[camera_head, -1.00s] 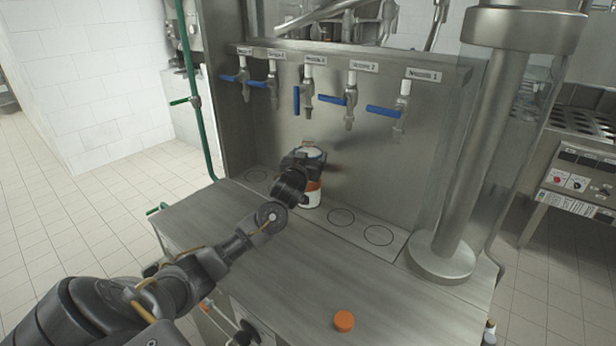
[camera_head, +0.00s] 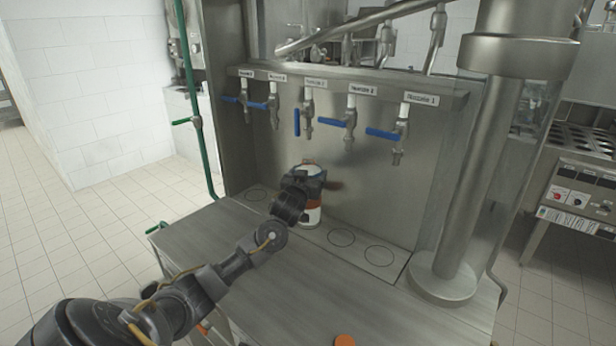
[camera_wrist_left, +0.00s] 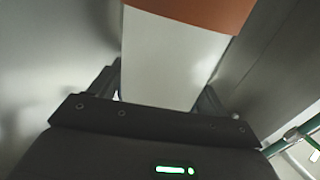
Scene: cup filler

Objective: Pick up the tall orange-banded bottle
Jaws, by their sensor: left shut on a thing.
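The tall orange-banded bottle (camera_head: 313,214) stands upright, in line with the middle nozzle, on the steel strip at the back of the counter. My left gripper (camera_head: 307,181) is shut on its upper part and hides much of it from the head view. In the left wrist view, the bottle's white side (camera_wrist_left: 170,60) lies between the two fingers, with its orange band (camera_wrist_left: 200,12) at the top edge. Whether its base touches the strip is hard to tell. My right gripper is not in view.
Several nozzles with blue handles (camera_head: 341,124) hang from the steel back wall above the bottle. Empty circle marks (camera_head: 341,237) lie to its right. A thick steel column (camera_head: 470,190) stands further right. An orange cap (camera_head: 345,340) lies at the front. The counter's middle is clear.

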